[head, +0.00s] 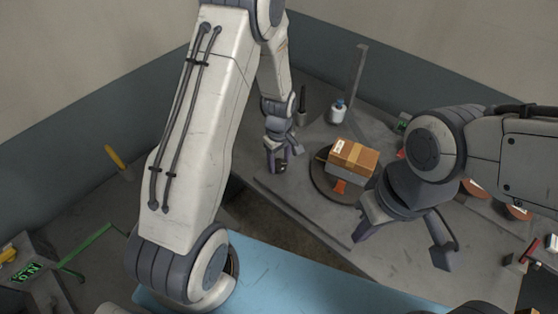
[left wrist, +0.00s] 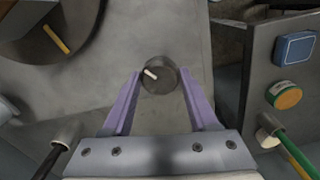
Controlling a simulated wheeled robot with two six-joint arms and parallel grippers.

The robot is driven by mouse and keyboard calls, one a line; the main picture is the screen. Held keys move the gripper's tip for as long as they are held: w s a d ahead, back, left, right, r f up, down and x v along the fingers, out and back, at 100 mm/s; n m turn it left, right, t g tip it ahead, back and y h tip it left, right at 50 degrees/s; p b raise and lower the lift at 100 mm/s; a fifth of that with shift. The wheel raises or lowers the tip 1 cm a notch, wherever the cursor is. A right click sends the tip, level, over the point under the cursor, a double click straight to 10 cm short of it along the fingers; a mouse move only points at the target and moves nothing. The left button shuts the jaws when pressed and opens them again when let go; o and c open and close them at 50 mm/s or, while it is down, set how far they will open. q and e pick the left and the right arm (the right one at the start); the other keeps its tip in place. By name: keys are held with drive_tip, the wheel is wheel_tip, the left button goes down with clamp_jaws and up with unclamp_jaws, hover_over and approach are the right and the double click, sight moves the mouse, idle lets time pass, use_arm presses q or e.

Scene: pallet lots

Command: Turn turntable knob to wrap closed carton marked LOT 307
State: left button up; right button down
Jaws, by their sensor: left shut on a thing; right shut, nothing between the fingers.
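The brown carton (head: 358,152) has a tape strip and a small white label, too small to read. Its flaps look closed. Its lower part looks grey, and I cannot tell whether that is film. It rests on the round dark turntable (head: 318,179), whose edge also shows in the left wrist view (left wrist: 96,40). My left gripper (head: 280,168) is left of the turntable. In the left wrist view its fingers are shut on the dark round knob (left wrist: 160,82), which has a white pointer line. My right gripper (head: 362,232) is shut and empty, in front of the carton.
A grey post (head: 357,72) stands behind the turntable with a white and blue item (head: 338,111) near it. In the left wrist view a grey box (left wrist: 270,60) with a blue button and a green-orange button is at right. A blue surface (head: 290,277) lies in front.

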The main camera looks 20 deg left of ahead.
sight(280, 163)
use_arm(q)
drive_tip(key=o, duration=1.4)
drive_tip(key=shift+c, duration=0.2)
wheel_tip(280, 163, up, 10)
drive_tip(key=b, duration=0.1)
drive_tip(key=shift+r+b, duration=0.25)
drive_tip(key=shift+b, duration=0.1)
